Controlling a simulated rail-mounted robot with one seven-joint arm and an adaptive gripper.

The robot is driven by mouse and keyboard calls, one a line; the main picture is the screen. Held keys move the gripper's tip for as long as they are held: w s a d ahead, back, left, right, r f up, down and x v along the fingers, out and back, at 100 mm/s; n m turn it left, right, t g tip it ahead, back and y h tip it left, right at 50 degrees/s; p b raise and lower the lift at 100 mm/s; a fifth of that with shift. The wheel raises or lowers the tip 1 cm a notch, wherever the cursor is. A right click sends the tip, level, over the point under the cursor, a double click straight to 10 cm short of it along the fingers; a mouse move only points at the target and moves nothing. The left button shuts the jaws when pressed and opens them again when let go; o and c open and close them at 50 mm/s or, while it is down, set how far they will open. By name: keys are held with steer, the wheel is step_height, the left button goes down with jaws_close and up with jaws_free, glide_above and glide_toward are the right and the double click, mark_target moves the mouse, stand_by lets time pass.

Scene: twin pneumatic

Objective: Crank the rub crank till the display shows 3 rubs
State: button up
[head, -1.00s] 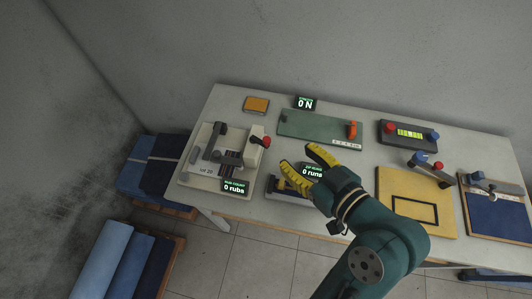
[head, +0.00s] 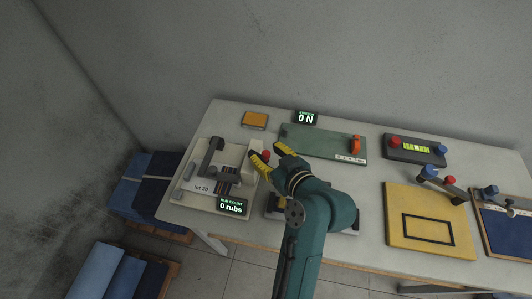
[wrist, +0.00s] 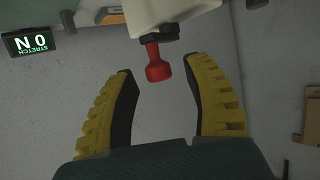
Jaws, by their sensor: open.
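The rub machine (head: 187,196) is a pale base plate marked "lot 20" at the table's left, with a grey arm. Its crank has a red knob (head: 266,154), which shows in the wrist view as a red handle (wrist: 157,64) on a dark crank arm by a pale housing (wrist: 165,14). The rub count display (head: 231,206) reads 0 rubs. My gripper (head: 268,152) is open with yellow-padded fingers at the crank's right side. In the wrist view (wrist: 168,85) the red handle lies between the fingertips, touching neither finger.
A green board (head: 322,141) with an orange handle and a stretch display (head: 306,117) reading 0 N stand behind. A yellow board (head: 431,220) and a dark gauge box (head: 414,149) are to the right. An orange pad (head: 255,119) lies at the back left.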

steer(key=shift+w+a+f, duration=0.2)
steer(key=shift+w+a, duration=0.05)
steer(key=shift+w, duration=0.1)
jaws_close()
steer(key=shift+s+a+r+p, duration=0.1)
steer(key=shift+s+p, duration=0.05)
steer(key=shift+p, duration=0.2)
